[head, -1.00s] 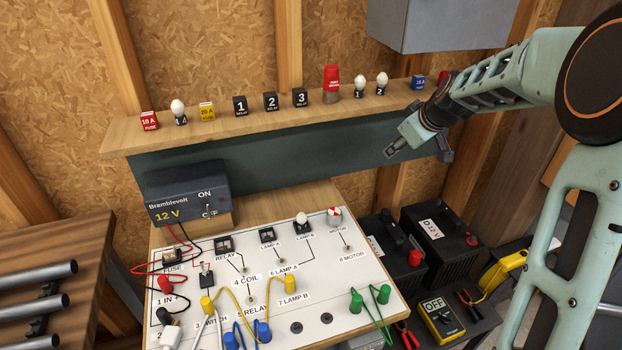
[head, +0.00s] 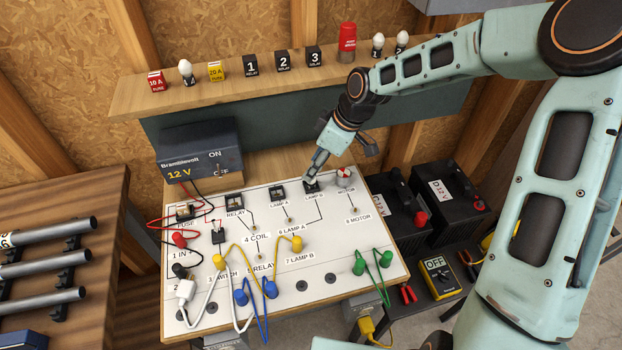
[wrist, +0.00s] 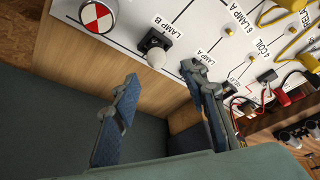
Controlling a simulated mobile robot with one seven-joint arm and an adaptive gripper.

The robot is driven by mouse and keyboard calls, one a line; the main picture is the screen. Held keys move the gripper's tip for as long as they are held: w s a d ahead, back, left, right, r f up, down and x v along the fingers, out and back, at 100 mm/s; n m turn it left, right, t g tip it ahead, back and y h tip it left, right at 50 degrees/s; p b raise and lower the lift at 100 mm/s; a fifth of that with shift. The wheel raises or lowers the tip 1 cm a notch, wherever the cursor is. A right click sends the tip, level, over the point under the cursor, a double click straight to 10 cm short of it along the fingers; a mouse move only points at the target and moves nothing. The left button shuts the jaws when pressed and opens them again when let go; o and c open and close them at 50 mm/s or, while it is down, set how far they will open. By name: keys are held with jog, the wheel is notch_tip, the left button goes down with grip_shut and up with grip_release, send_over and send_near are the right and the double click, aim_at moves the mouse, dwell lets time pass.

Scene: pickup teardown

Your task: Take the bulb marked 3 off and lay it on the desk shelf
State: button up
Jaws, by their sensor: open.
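In the wrist view a white bulb (wrist: 157,58) stands in the black socket (wrist: 153,42) labelled Lamp B on the white board. I cannot read a number on it. My gripper (wrist: 159,72) is open, with one finger to each side of the bulb in that view and nothing held. In the head view my gripper (head: 312,178) points down at the Lamp B socket and hides the bulb. The wooden shelf (head: 205,97) runs along the back above the board.
The shelf carries a red fuse (head: 156,81), a bulb (head: 186,71), a yellow fuse (head: 216,72), several black relays, a red container (head: 347,42) and two more bulbs. A red-and-white motor disc (head: 344,177) sits right of the socket. The Lamp A socket (head: 277,193) is empty.

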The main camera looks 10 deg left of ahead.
jog(key=shift+d+p+x, duration=0.2)
jog(key=shift+x, duration=1.15)
jog(key=shift+d+p+x, duration=0.15)
jog(key=shift+p+x, duration=0.05)
jog(key=shift+x, duration=1.15)
jog(key=shift+f, duration=0.15)
jog(key=shift+c, duration=0.5)
jog(key=c, duration=0.8)
jog(key=shift+c, duration=0.2)
